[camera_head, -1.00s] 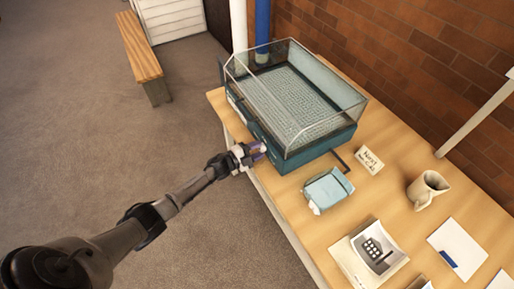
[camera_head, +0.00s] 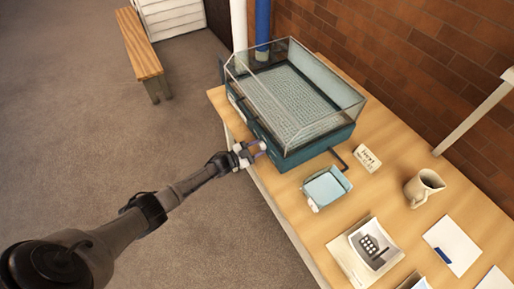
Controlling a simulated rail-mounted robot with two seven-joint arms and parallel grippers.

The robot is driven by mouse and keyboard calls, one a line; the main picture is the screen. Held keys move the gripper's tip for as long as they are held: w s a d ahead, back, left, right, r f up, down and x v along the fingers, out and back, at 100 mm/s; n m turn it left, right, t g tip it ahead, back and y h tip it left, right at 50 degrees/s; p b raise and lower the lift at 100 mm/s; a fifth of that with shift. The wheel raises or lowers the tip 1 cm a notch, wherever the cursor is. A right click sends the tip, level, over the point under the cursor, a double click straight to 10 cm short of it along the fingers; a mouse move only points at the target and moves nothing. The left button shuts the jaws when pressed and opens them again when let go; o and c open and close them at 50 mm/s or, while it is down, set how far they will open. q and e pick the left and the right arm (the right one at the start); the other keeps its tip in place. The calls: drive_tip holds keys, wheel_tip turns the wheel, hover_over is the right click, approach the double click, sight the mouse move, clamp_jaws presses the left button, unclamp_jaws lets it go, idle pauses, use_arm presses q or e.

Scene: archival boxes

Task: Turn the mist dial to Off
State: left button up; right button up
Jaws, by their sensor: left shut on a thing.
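A glass-topped box with a teal base (camera_head: 310,149) stands at the back of the wooden table, and its front face is towards my left arm. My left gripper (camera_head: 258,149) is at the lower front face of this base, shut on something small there. The fingers hide most of it; it sits where a control on the front would be, but I cannot make out a dial or its markings. My right gripper is not in view.
A wooden bench (camera_head: 140,48) stands at the far left. Open floor lies left of the table.

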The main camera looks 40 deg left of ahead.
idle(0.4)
use_arm(q)
drive_tip(key=o, duration=0.9)
drive_tip(key=shift+o, duration=0.2)
drive_tip(key=p+v, duration=0.1)
drive_tip(key=v, duration=1.3)
drive_tip(key=shift+p, duration=0.3)
drive_tip(key=shift+w, duration=0.1)
